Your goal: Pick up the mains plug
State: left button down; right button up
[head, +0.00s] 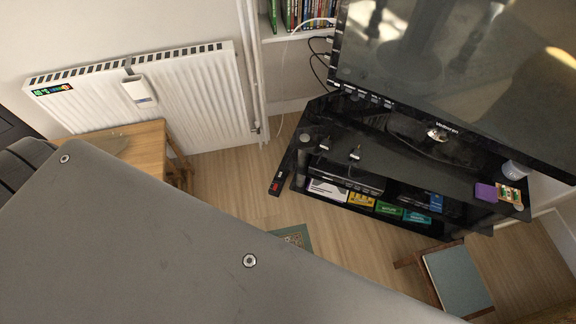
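Two small dark objects with pale tips stand on the upper shelf of the black TV stand (460,183), below the television. One small dark object (355,153) is nearer the middle, and the other small dark object (326,144) is to its left. Either may be the mains plug; they are too small to tell. Neither gripper is in view. A large grey part of my own body covers the lower left and hides much of the floor.
A large television (470,70) overhangs the stand. A purple box (486,192) sits at the stand's right end. A white radiator (190,95), a wooden table (146,143) and a grey-topped stool (457,278) stand around. Some wooden floor (225,180) is clear.

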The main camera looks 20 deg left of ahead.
aim_at(326, 145)
jog(key=u, duration=0.65)
jog(key=k, duration=1.05)
jog(key=z, duration=1.35)
jog(key=i, duration=0.5)
jog(key=u, duration=0.1)
